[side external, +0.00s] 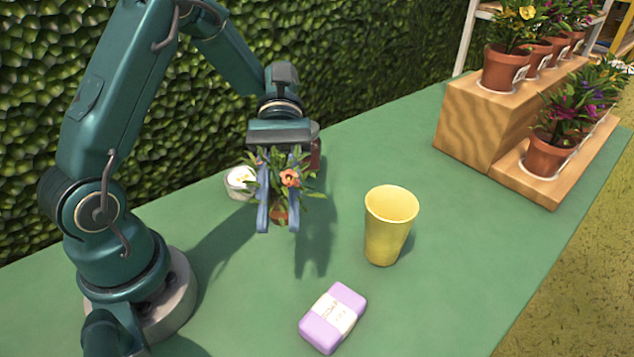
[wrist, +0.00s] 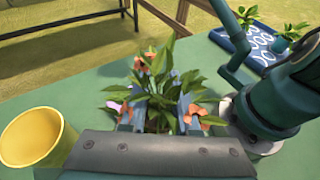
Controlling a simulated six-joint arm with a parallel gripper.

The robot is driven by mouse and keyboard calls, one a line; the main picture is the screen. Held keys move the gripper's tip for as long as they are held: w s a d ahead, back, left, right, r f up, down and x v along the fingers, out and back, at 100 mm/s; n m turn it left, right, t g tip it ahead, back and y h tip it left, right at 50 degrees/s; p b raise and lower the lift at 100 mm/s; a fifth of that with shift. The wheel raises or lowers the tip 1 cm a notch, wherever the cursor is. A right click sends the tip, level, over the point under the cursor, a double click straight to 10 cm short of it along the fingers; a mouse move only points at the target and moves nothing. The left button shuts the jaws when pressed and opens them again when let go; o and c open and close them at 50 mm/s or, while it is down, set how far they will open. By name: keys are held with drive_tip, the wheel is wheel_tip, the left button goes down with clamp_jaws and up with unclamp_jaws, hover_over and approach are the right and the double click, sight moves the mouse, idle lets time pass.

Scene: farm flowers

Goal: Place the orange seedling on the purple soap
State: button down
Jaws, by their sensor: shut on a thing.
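The orange seedling (side external: 289,178) is a small leafy plant with orange flowers and a terracotta-coloured base. My gripper (side external: 278,226) is shut on it, with blue fingers on both sides, and holds it above the green table. In the wrist view the seedling (wrist: 160,85) fills the space between the fingers, and its leaves hide most of them. The purple soap (side external: 333,318) is a lilac bar with a pale label band, lying on the table at the front, below and right of my gripper. The soap cannot be made out clearly in the wrist view.
A yellow cup (side external: 389,228) stands upright right of my gripper, behind the soap; it also shows in the wrist view (wrist: 35,138). A white round container (side external: 240,183) and a dark red object (side external: 315,152) stand behind the gripper. Wooden steps (side external: 480,125) hold potted flowers at the back right.

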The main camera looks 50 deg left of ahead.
drive_tip(key=w+r+n+t+h, duration=0.1)
drive_tip(key=w+r+n+t, duration=0.1)
drive_tip(key=w, duration=0.1)
hover_over(341, 333)
drive_tip(key=shift+n+t+h, duration=0.3)
drive_tip(key=shift+t, duration=0.1)
wheel_tip(341, 333, down, 6)
drive_tip(key=shift+a+r, duration=0.1)
drive_tip(key=shift+f, duration=2.15)
drive_tip(key=shift+f, duration=0.15)
drive_tip(key=c, duration=0.7)
unclamp_jaws()
drive_tip(key=shift+o, duration=0.2)
